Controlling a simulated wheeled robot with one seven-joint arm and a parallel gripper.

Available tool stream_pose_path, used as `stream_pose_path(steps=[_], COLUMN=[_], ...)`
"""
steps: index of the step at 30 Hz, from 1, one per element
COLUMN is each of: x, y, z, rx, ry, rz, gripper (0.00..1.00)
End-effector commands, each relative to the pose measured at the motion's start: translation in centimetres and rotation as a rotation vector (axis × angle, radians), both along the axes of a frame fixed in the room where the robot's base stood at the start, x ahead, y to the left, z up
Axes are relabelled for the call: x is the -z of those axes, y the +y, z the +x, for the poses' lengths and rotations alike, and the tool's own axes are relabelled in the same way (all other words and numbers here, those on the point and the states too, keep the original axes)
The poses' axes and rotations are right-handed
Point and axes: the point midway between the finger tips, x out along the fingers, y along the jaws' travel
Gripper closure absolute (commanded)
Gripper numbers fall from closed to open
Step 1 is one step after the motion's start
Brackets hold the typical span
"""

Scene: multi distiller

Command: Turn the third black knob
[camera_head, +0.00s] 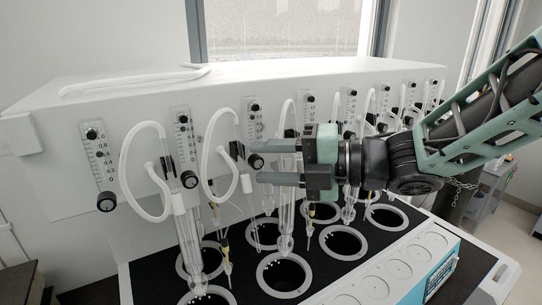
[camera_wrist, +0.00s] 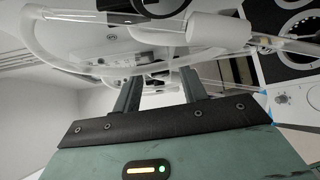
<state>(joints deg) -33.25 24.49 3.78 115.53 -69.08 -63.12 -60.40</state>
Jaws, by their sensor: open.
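The distiller (camera_head: 60,165) is a long white cabinet with a row of flow meters, each with a round black knob at its lower end. Counting from the left, the first black knob (camera_head: 105,201) and second black knob (camera_head: 189,179) are clear of my gripper. The third black knob (camera_head: 256,161) shows at the fingertips of my gripper (camera_head: 264,163), one finger above and one below it. The gripper is open, reaching in from the right. I cannot tell whether the fingers touch the knob. In the wrist view the two fingers of my gripper (camera_wrist: 160,88) are apart, with dark small parts beyond them.
Looped white tubes (camera_head: 145,170) and glass tubes (camera_head: 188,230) hang close in front of the panel, near my fingers. Round heater wells (camera_head: 283,275) lie below. A blue-edged control panel (camera_head: 425,285) is at the front right.

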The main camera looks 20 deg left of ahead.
Motion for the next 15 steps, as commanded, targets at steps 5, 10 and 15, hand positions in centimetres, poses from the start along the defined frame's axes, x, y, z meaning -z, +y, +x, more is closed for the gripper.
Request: stream_pose_path(steps=[5, 10, 15], x=[0.06, 0.05, 0.05], y=[0.04, 0.01, 0.0], z=[0.0, 0.0, 0.0], rx=[0.0, 0.0, 0.0], ry=[0.0, 0.0, -0.002], rz=[0.0, 0.0, -0.002], gripper=[0.58, 0.88, 1.0])
